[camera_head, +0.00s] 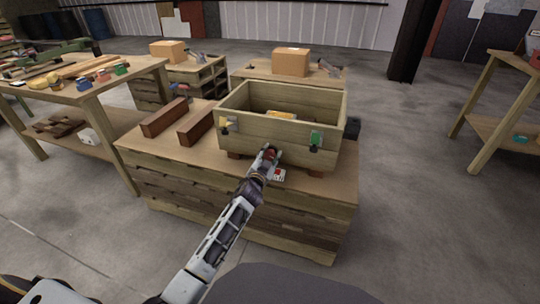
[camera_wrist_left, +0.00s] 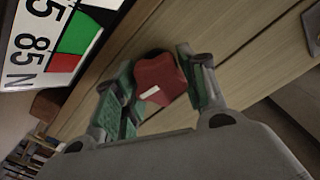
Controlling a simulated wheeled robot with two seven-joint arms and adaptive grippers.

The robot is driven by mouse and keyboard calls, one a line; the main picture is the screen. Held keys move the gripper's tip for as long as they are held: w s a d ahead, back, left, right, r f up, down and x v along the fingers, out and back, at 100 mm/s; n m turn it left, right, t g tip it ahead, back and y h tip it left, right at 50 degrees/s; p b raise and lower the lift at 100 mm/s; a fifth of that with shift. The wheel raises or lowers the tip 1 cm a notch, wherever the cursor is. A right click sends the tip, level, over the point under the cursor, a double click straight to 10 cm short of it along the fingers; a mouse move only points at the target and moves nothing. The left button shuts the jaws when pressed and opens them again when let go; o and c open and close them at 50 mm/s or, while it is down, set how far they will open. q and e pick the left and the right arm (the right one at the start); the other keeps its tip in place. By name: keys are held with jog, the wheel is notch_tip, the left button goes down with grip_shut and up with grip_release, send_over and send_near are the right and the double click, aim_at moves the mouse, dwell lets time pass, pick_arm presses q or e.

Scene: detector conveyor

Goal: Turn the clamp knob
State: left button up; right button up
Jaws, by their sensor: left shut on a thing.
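The clamp knob (camera_wrist_left: 158,78) is a red, lobed knob with a white mark, seen up close in the left wrist view. My left gripper (camera_wrist_left: 155,88) is shut on it, with one green-padded finger on each side. In the head view my left gripper (camera_head: 268,156) reaches the front wall of a wooden crate (camera_head: 262,141), and only a little of the red knob shows between its fingers. A white panel with red and dark marks (camera_head: 279,175) sits just right of the gripper. In the wrist view this panel (camera_wrist_left: 50,45) carries large digits and green and red areas. My right gripper is not in view.
The crate stands on a wooden workbench (camera_head: 165,160) with two brown bars (camera_head: 165,117) to its left. Green (camera_head: 317,139) and yellow (camera_head: 226,124) parts are on the crate's front. A tool table (camera_head: 85,90) stands left. Open floor lies right.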

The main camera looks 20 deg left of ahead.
pick_arm(q)
jog(key=shift+f, duration=0.1)
jog(key=o, duration=1)
jog(key=shift+o, duration=0.2)
jog(key=shift+s, duration=0.1)
jog(key=s, duration=1.1)
jog(key=shift+s+a, duration=0.2)
jog(key=shift+s, duration=0.2)
dwell(0.3)
